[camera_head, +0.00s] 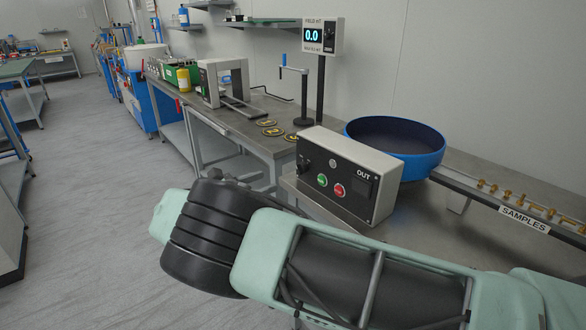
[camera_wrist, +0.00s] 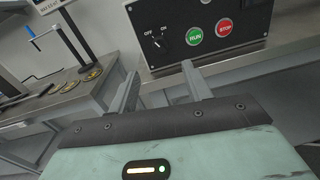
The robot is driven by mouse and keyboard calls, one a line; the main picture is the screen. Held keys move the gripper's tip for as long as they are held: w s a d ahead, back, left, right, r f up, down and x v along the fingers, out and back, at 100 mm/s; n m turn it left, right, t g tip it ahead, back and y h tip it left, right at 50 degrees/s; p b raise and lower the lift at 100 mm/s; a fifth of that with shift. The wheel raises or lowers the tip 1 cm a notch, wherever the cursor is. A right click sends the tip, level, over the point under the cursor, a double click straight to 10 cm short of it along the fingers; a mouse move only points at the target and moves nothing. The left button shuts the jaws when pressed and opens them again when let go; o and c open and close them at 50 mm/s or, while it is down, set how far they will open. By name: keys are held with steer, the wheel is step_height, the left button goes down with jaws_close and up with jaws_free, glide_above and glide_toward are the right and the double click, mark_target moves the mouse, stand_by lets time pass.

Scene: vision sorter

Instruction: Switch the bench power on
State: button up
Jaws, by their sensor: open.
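The control box (camera_head: 386,163) stands on the bench, with a dark front panel. It carries a green RUN button (camera_head: 322,180), a red STOP button (camera_head: 339,190) and a display marked OUT. In the wrist view the black rotary switch (camera_wrist: 157,42), labelled OFF and ON, is left of the RUN button (camera_wrist: 194,39) and STOP button (camera_wrist: 224,27). I cannot tell clearly which label it points to. My gripper (camera_wrist: 160,70) is open and empty; its fingers point toward the panel, below the switch in the picture and apart from it. In the head view my gripper is hidden behind my arm.
A blue bowl (camera_head: 428,164) is behind the box, with a SAMPLES rail (camera_head: 490,200) to its right. A post display (camera_head: 322,38) reading 0.0, a blue-handled stand (camera_head: 304,90) and round numbered pads (camera_head: 267,123) are on the left bench. The floor at left is clear.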

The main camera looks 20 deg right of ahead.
mark_target(298, 170)
steer(key=p+x, duration=0.1)
steer(key=x, duration=0.9)
steer(key=shift+d+p, duration=0.15)
steer(key=shift+p, duration=0.2)
steer(key=c, duration=1)
